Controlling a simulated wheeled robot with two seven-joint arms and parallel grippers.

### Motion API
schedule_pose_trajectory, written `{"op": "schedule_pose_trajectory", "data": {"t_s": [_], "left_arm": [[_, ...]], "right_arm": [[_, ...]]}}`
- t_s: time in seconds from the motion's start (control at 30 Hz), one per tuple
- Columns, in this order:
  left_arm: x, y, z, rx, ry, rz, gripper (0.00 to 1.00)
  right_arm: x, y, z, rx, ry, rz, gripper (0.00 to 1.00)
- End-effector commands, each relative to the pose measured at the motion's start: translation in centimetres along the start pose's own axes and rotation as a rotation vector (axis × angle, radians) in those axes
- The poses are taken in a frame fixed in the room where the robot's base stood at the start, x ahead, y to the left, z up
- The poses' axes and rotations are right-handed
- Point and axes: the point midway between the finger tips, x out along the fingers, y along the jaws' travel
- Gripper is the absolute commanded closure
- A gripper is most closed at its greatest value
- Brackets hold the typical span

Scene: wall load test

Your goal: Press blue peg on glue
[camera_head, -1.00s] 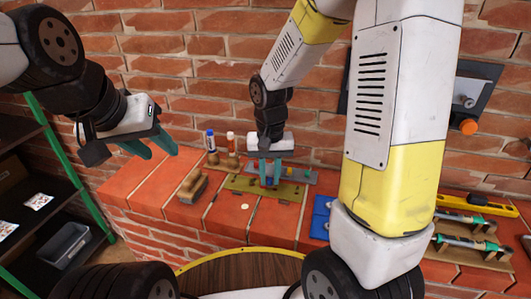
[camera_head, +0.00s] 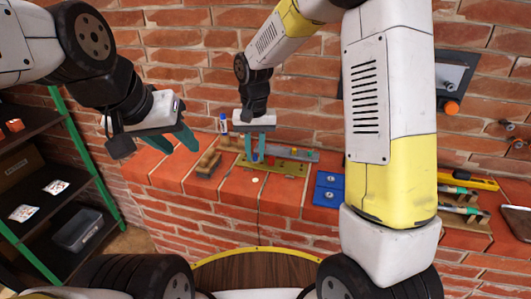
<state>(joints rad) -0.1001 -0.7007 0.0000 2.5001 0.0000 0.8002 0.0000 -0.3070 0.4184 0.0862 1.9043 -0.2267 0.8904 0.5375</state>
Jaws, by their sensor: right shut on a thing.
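My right gripper (camera_head: 257,159) points down at the left part of the olive-green plate (camera_head: 285,168) on the brick ledge. Its teal fingers are close together around something that I take to be the blue peg; the fingers mostly hide it. I cannot tell whether it touches the plate. A small pale round spot (camera_head: 255,180) lies on the bricks in front of the plate; I cannot tell whether it is glue. A bottle with a blue top (camera_head: 223,123) stands behind, left of my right gripper. My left gripper (camera_head: 178,149) is open and empty, in the air left of the ledge items.
A wooden block or brush (camera_head: 208,163) stands left of the plate. Blue plates (camera_head: 328,189) lie to its right. A yellow level (camera_head: 468,180) and tools are farther right. A wall bracket has an orange knob (camera_head: 452,107). A dark shelf (camera_head: 50,190) stands at left.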

Motion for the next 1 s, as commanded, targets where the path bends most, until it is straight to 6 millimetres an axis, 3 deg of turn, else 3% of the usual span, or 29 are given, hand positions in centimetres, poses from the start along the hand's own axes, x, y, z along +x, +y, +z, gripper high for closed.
{"op": "schedule_pose_trajectory", "data": {"t_s": [0.17,0.7,1.0], "left_arm": [[0.0,0.0,0.0,0.0,-0.001,0.0,0.61],[0.0,0.0,0.0,0.0,-0.001,0.0,0.61],[0.0,0.0,0.0,0.0,0.0,0.0,0.61]], "right_arm": [[0.7,-0.2,-0.3,-0.002,-0.002,-0.001,1.0],[5.7,-0.1,-0.3,-0.002,-0.002,0.0,1.0],[6.7,-0.1,-0.3,-0.001,-0.001,-0.001,1.0]]}}
